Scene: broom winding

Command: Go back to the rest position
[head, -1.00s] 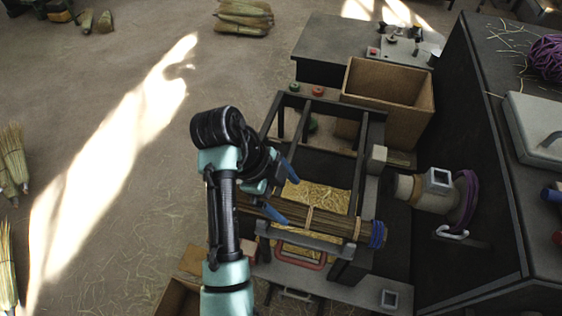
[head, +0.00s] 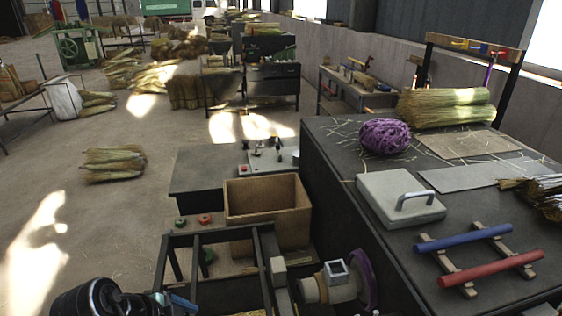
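My gripper (head: 178,301) shows only in part at the bottom left edge of the head view, beside the dark winding frame (head: 212,240). A blue finger shows there, next to the dark joint of my arm. The rest of the gripper is cut off by the picture's lower edge, so I cannot tell whether it is open or shut. The broom bundle in the machine is out of view.
The cardboard box (head: 268,215) stands behind the frame. At right, the dark bench (head: 335,150) carries a purple twine ball (head: 385,137), a lidded grey box (head: 400,198), straw (head: 445,107), a blue bar (head: 465,237) and a red bar (head: 490,268). Floor at left is mostly open.

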